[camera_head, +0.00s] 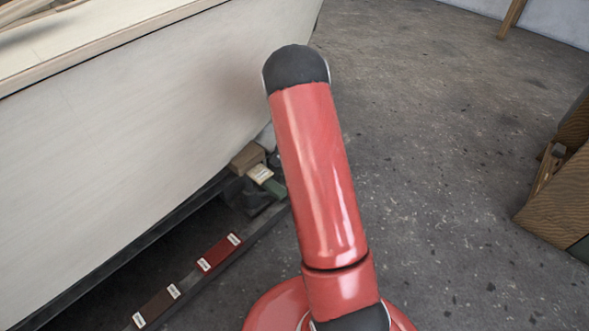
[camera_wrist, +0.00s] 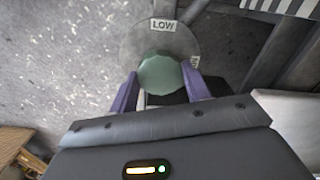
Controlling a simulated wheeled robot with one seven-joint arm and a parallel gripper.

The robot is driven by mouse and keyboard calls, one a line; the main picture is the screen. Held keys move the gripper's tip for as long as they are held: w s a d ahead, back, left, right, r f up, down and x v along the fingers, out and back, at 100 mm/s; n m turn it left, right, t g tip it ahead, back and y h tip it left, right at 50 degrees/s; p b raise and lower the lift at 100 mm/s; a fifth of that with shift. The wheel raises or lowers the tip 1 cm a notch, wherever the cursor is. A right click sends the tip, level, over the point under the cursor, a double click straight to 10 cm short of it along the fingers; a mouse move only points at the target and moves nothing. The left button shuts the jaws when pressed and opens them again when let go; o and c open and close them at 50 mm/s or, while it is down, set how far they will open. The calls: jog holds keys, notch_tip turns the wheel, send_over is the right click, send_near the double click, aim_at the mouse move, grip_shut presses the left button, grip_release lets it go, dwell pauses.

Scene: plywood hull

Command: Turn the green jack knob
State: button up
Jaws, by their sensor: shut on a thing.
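The green jack knob (camera_wrist: 160,74) shows in the wrist view as a pale green, many-sided round knob on a grey round plate (camera_wrist: 140,42) with a "LOW" label. My gripper (camera_wrist: 160,86) has its two purple fingers on the left and right sides of the knob and is shut on it. In the head view my red arm covers the middle, and neither the knob nor my gripper can be made out there.
A pale plywood hull (camera_head: 150,110) fills the left of the head view. Under it, a dark rail carries a red labelled block (camera_head: 218,252) and a brown one (camera_head: 157,306). A wooden object (camera_head: 560,190) stands at the right edge. Grey floor (camera_head: 450,130) between is clear.

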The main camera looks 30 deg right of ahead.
jog(key=shift+m, duration=0.5)
jog(key=o, duration=0.7)
jog(key=shift+r+p, duration=0.75)
jog(key=shift+r, duration=3.15)
